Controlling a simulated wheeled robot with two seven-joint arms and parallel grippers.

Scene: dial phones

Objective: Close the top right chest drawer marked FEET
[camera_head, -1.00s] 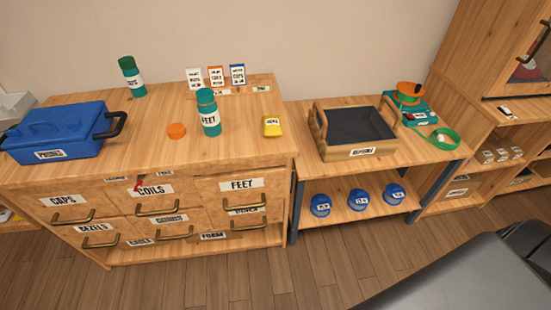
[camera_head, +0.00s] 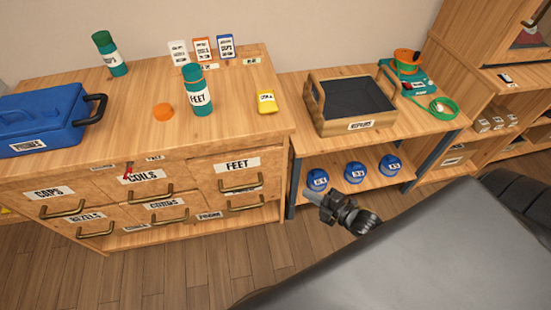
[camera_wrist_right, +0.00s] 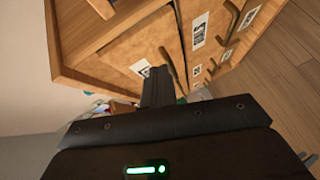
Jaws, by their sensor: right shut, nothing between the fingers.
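The top right chest drawer marked FEET (camera_head: 237,165) is in the head view, with a brass handle (camera_head: 240,185) below its label. Its front appears to stand out from the chest face and hides most of the drawer below; how far out is hard to tell. My right gripper (camera_head: 314,198) is shut and empty, to the right of the drawer and apart from it, before the lower shelf. In the right wrist view, the dark fingers (camera_wrist_right: 157,82) point towards the drawer fronts, which look tilted. My left gripper is not in view.
On the chest top stand a blue case (camera_head: 42,120), a teal FEET bottle (camera_head: 195,92) and a yellow packet (camera_head: 266,102). A wooden tray (camera_head: 362,125) and blue jars (camera_head: 355,172) are on the shelf unit at the right. The floor before the chest is clear.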

